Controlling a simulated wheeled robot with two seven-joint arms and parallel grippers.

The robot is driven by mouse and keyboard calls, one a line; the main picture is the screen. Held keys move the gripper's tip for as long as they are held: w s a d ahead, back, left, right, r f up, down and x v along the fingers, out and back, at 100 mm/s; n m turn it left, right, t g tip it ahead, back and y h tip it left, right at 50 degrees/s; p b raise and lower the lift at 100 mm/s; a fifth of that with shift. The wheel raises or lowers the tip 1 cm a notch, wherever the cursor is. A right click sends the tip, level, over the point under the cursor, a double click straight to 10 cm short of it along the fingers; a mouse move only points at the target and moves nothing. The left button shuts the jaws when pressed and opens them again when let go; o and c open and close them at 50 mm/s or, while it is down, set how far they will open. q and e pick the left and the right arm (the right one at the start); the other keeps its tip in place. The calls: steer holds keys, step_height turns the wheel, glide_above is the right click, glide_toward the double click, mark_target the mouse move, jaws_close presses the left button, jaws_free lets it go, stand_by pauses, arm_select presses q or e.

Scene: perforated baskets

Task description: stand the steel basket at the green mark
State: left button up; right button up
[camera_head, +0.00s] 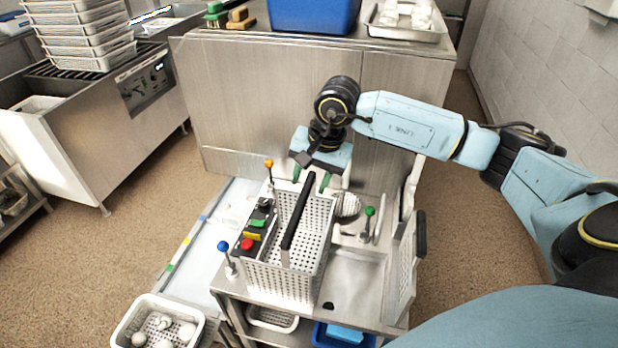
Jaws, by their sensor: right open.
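A perforated steel basket (315,252) with a black bar handle (299,212) across its top stands on the steel cart. Small black, green, yellow and red items show along its left side; whether they are inside it is unclear. A green ball on a short post (369,211) stands on the cart to the basket's right. My right gripper (311,180) points down above the basket's far end, near the far end of the handle. Its green-tipped fingers are apart, with nothing visibly held. My left gripper is out of view.
An orange-topped post (268,164) and a blue-topped post (223,246) stand left of the basket. An upright perforated panel (403,265) with a black grip is at the right. Bare cart top (355,280) lies between. A white basket (127,325) holds round items.

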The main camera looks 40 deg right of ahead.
mark_target(300, 203)
steer(key=b+x, duration=0.5)
steer(key=x, duration=0.4)
steer(key=shift+s+a+b, duration=0.1)
steer(key=shift+b, duration=0.2)
steer(key=shift+a+f+b, duration=0.1)
steer(key=shift+f+b, duration=0.3)
steer(key=shift+b, duration=0.05)
steer(key=shift+r, duration=0.1)
jaws_close()
steer(key=shift+r+p, duration=0.3)
steer(key=shift+r, duration=0.1)
steer(key=shift+r+p, duration=0.4)
steer(key=shift+r, duration=0.55)
